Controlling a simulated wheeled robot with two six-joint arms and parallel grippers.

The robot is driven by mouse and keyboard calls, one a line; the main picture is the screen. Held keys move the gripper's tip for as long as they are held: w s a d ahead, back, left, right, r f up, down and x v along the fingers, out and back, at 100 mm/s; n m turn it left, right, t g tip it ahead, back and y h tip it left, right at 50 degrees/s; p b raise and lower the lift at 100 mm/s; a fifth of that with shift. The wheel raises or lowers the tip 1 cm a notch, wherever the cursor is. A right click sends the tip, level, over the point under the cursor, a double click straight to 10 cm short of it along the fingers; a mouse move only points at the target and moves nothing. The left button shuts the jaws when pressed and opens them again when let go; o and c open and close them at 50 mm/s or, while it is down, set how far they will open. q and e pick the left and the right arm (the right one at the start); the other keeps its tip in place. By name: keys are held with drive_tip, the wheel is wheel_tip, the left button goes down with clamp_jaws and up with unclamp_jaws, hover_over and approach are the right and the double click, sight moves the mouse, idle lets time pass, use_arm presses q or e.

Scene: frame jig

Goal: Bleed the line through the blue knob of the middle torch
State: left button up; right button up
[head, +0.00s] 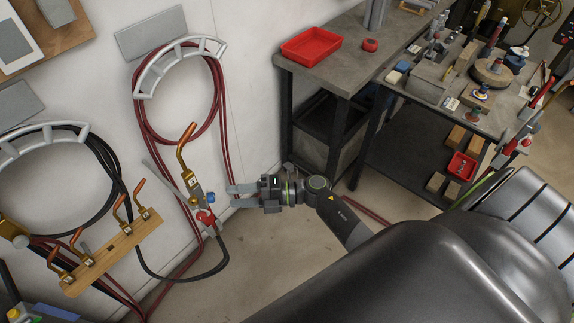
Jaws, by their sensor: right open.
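A torch (187,178) with a copper tip and brass body stands upright by the wall, left of the picture's middle. Its blue knob (211,197) sticks out on its right side, and a red knob (204,217) sits a little below. My right gripper (231,195) is just right of the blue knob, with its two fingers apart and pointing left at it. In the picture a small gap shows between fingertips and knob; the depth between them is hard to tell. Nothing shows between the fingers. My left gripper is not in view.
A wooden board (130,238) with several copper tips lies left of the torch. Dark red hose hangs on a white wall bracket (150,72), and a black hose (190,279) loops below the torch. A workbench (335,60) stands at right. Bare floor (270,260) lies below my right gripper.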

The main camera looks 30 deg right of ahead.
drive_tip(key=b+v, duration=0.3)
drive_tip(key=v, duration=0.9)
drive_tip(key=shift+s+d+b, duration=0.2)
drive_tip(key=shift+d+b, duration=0.1)
drive_tip(key=shift+d, duration=0.05)
drive_tip(key=shift+f, duration=0.1)
drive_tip(key=d+f+m+t+h, duration=0.3)
drive_tip(key=d+f+m+h, duration=0.25)
drive_tip(key=f+m, duration=0.35)
drive_tip(key=d+f+m+t+h, duration=0.4)
drive_tip(key=d+f+m+h, duration=0.15)
drive_tip(key=f+m, duration=0.35)
drive_tip(key=s+d+f+m+g+h, duration=0.1)
drive_tip(key=s+f+m+g+h, duration=0.35)
drive_tip(key=f, duration=0.65)
drive_tip(key=s+a+f+m+g, duration=0.2)
drive_tip(key=s+f, duration=0.3)
drive_tip(key=s, duration=0.4)
drive_tip(key=s+a+f+m+g+h, duration=0.1)
drive_tip(key=s+a+f+m+g, duration=0.1)
drive_tip(key=s, duration=0.8)
drive_tip(key=s+a+f+m+g, duration=0.2)
drive_tip(key=s+f+m+g, duration=0.2)
drive_tip(key=s+f, duration=0.5)
drive_tip(key=shift+s+g, duration=0.6)
drive_tip(key=shift+g, duration=0.25)
